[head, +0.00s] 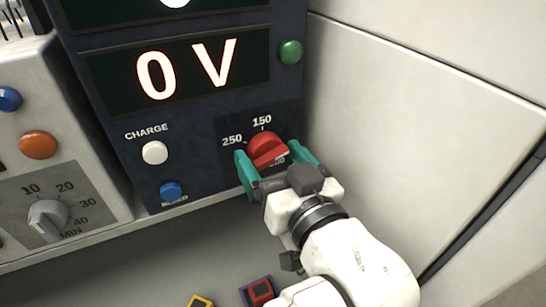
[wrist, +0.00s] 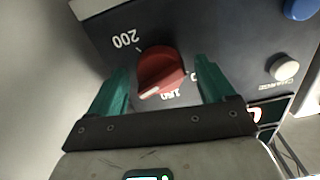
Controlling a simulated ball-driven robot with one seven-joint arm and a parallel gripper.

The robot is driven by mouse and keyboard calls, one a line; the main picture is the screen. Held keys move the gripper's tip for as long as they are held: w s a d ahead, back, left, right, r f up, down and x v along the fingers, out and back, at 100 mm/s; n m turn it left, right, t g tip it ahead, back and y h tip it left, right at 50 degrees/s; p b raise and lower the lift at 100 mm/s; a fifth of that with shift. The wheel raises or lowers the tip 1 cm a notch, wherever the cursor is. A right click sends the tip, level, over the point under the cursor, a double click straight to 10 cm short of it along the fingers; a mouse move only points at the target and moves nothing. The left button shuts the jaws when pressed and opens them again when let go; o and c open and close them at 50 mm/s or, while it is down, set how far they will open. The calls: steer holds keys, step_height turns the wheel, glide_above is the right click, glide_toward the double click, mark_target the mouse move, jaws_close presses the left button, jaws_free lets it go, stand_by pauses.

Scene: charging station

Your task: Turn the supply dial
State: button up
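The supply dial (head: 265,146) is a round red knob with a raised grip and a pale pointer line, on a dark blue panel marked 250, 150 and 200. In the wrist view the dial (wrist: 161,70) sits between the two teal fingers, and its pale line points near the 150 mark. My gripper (head: 276,163) is open in front of the dial, with one finger on each side. In the wrist view my gripper (wrist: 163,88) shows gaps between the fingers and the knob.
The display (head: 185,72) above the dial reads 0 V. A green button (head: 291,52), a white CHARGE button (head: 155,152) and a blue button (head: 171,191) are on the same panel. A timer knob (head: 47,217) is at left. A pale wall (head: 430,120) stands close on the right.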

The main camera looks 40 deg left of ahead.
steer(key=c, duration=1)
steer(key=shift+o, duration=0.2)
steer(key=shift+n+b, duration=0.35)
steer(key=shift+n, duration=0.05)
steer(key=n+b, duration=0.3)
steer(key=n, duration=0.1)
steer(key=shift+f+n, duration=0.15)
steer(key=shift+n, duration=0.25)
steer(key=n+b, duration=0.4)
steer(key=n, duration=0.1)
steer(key=shift+n, duration=0.3)
steer(key=o, duration=1)
steer(key=shift+o, duration=0.2)
